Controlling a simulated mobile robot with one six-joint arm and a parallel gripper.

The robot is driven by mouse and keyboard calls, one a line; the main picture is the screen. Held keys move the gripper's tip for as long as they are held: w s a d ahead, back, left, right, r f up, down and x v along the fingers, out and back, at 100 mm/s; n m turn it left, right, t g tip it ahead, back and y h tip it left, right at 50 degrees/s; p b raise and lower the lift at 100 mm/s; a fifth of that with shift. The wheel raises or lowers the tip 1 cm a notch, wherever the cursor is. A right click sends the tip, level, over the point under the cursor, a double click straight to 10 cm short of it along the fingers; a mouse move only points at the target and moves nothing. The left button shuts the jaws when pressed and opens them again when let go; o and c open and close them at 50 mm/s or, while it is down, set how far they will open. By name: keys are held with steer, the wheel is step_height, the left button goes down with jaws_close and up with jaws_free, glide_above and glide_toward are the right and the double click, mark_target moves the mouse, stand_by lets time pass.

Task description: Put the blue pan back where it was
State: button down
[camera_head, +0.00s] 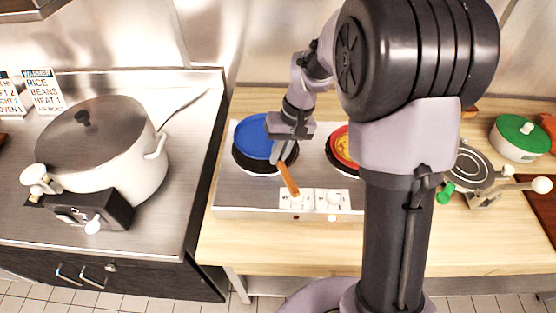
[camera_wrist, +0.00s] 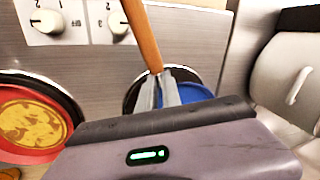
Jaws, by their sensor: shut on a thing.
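The blue pan (camera_head: 255,138) is on or just over the left burner of the two-burner hot plate (camera_head: 230,200), its wooden handle (camera_head: 288,180) pointing toward the front and right. My gripper (camera_head: 284,150) is shut on the pan near the root of the handle. In the wrist view my gripper (camera_wrist: 168,88) closes around the handle (camera_wrist: 143,40) where it meets the blue pan (camera_wrist: 195,93). I cannot tell whether the pan touches the burner.
A red pan with yellow food (camera_wrist: 30,122) sits on the right burner. A large white pot (camera_head: 140,165) stands on the left counter. A waffle iron (camera_head: 472,165) and a green-lidded pot (camera_head: 520,140) stand to the right. The wooden counter (camera_head: 290,240) in front is clear.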

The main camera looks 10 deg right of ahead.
steer(key=shift+f+b, duration=0.5)
steer(key=shift+f, duration=1)
steer(key=shift+f, duration=0.2)
steer(key=c, duration=1.5)
jaws_free()
steer(key=shift+c, duration=0.2)
